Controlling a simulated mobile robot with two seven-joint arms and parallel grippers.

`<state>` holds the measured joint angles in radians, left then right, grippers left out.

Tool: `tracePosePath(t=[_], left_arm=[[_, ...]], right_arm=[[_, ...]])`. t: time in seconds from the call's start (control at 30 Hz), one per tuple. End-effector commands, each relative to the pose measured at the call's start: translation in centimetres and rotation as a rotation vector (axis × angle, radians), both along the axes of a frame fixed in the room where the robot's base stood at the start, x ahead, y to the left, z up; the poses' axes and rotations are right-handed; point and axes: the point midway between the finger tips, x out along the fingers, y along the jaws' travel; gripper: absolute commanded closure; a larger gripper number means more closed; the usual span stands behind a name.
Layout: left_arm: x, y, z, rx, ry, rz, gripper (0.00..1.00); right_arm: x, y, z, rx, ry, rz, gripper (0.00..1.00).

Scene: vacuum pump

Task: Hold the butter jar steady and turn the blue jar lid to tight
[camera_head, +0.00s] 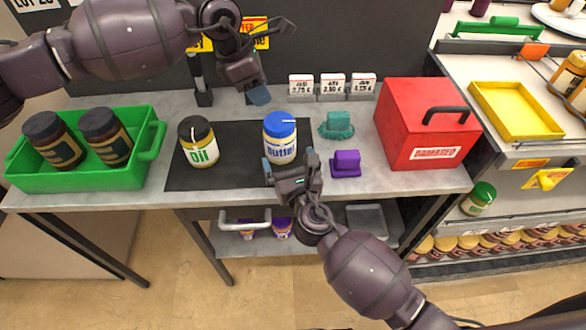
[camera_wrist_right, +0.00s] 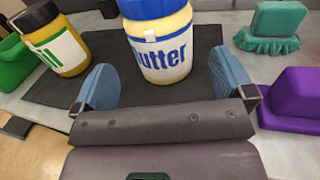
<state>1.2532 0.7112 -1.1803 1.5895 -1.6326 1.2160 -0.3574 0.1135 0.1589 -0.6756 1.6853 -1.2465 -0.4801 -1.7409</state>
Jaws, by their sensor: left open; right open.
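The butter jar (camera_head: 280,149) stands upright on the dark mat (camera_head: 235,175), with its blue lid (camera_head: 279,125) on top. In the right wrist view the jar (camera_wrist_right: 160,52) stands just beyond my blue fingertips, and the top of its lid is cut off. My right gripper (camera_head: 290,166) is open in front of the jar, with its fingers (camera_wrist_right: 165,85) to either side of the jar's near side.
An oil jar (camera_head: 199,146) stands left on the mat. A green crate (camera_head: 130,178) holds two dark jars at far left. Price cards (camera_head: 333,85) stand behind.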

Motion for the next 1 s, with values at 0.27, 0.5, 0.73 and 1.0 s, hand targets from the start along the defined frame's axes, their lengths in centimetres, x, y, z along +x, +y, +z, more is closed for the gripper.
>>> tracePosePath(t=[0.27,0.5,0.73,1.0], left_arm=[[0.0,0.0,0.0,0.000,0.000,0.000,0.57],[0.0,0.0,0.0,0.000,0.000,0.000,0.57],[0.0,0.0,0.0,0.000,0.000,0.000,0.57],[0.0,0.0,0.0,0.000,0.000,0.000,0.57]], right_arm=[[4.4,1.1,0.1,0.001,-0.001,0.000,0.00],[6.8,1.7,0.0,0.002,0.000,0.001,0.00],[7.6,1.9,0.0,0.004,0.001,0.000,0.00],[7.5,1.9,0.0,0.004,0.001,0.000,0.09]])
